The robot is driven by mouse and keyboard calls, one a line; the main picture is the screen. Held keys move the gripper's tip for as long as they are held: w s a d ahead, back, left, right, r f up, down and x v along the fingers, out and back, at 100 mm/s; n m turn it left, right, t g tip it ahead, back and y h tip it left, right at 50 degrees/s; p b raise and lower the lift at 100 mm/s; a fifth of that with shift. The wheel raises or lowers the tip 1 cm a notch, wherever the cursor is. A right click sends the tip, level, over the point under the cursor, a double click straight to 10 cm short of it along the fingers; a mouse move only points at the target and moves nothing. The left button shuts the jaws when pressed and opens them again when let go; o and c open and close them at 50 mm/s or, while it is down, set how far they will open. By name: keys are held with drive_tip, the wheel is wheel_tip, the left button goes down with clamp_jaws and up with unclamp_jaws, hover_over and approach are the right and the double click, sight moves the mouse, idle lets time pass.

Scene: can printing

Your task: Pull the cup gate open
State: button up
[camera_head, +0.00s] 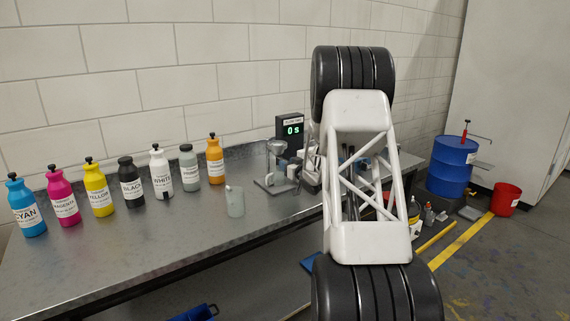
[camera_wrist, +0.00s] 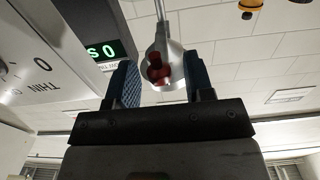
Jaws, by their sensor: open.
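In the wrist view, which looks tilted or upside down, a grey metal cup (camera_wrist: 174,62) shows with a dark red part (camera_wrist: 158,72) on it, likely the gate. My gripper (camera_wrist: 160,82) is open, with one blue-padded finger to each side of the red part in the picture. Nothing is visibly clamped; I cannot tell whether a finger touches it or how deep it sits. In the head view, a metal cup on a stand (camera_head: 276,150) sits on the bench left of my arm.
A timer (camera_head: 290,130) reading 0 s stands behind the cup; its display also shows in the wrist view (camera_wrist: 102,52). A beaker (camera_head: 235,203) and several ink bottles (camera_head: 161,172) stand left on the bench. The bench front (camera_head: 150,245) is clear.

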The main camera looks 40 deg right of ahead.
drive_tip(key=shift+w, duration=1.2)
clamp_jaws()
